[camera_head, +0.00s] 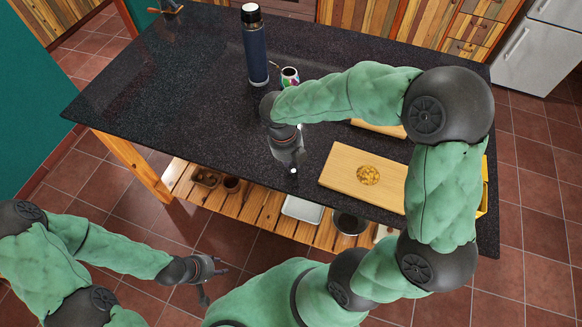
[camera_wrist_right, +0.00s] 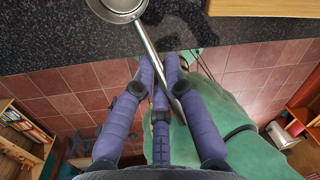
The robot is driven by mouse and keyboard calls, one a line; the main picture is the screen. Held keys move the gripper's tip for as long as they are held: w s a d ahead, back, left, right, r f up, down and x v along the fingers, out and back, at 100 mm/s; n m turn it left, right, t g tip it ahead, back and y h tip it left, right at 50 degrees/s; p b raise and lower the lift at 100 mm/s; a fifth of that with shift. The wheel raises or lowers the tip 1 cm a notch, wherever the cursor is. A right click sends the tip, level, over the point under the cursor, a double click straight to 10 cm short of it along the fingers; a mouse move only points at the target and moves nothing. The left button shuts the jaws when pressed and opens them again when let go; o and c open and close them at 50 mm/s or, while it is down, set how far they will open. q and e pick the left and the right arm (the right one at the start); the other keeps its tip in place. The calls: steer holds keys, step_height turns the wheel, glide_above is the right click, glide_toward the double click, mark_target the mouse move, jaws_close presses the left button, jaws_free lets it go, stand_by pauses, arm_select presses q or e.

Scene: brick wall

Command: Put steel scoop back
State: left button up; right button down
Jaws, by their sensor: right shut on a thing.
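The steel scoop (camera_wrist_right: 148,42) shows in the right wrist view, with its round bowl at the top over the dark counter and its handle running down between my fingers. My right gripper (camera_wrist_right: 172,72) is shut on the handle. In the head view, my right gripper (camera_head: 291,160) is over the front part of the dark countertop (camera_head: 190,90), left of a wooden board; the scoop is mostly hidden there. My left gripper (camera_head: 212,281) is low at the lower left, away from the counter, with its fingers spread and empty.
A wooden board (camera_head: 335,172) with a yellow heap (camera_head: 368,174) lies right of my right gripper. A dark blue flask (camera_head: 256,50) and a patterned can (camera_head: 290,76) stand behind it. A lower slatted shelf (camera_head: 262,208) holds bowls and a white tray (camera_head: 302,210). The counter's left part is clear.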

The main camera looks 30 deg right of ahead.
steer(key=shift+w+d+f, duration=0.25)
steer(key=shift+w+f, duration=0.15)
steer(key=shift+f, duration=0.2)
steer(key=shift+w+d+f, duration=0.2)
steer(key=shift+w+f, duration=0.2)
steer(key=shift+f, duration=0.15)
steer(key=f+b, duration=0.1)
steer(key=f, duration=0.2)
steer(key=shift+w+f, duration=0.2)
steer(key=c, duration=1.3)
jaws_free()
step_height(320, 180, up, 12)
steer(key=a+p, duration=0.1)
steer(key=p, duration=0.1)
steer(key=shift+w+a, duration=0.2)
steer(key=shift+w, duration=0.1)
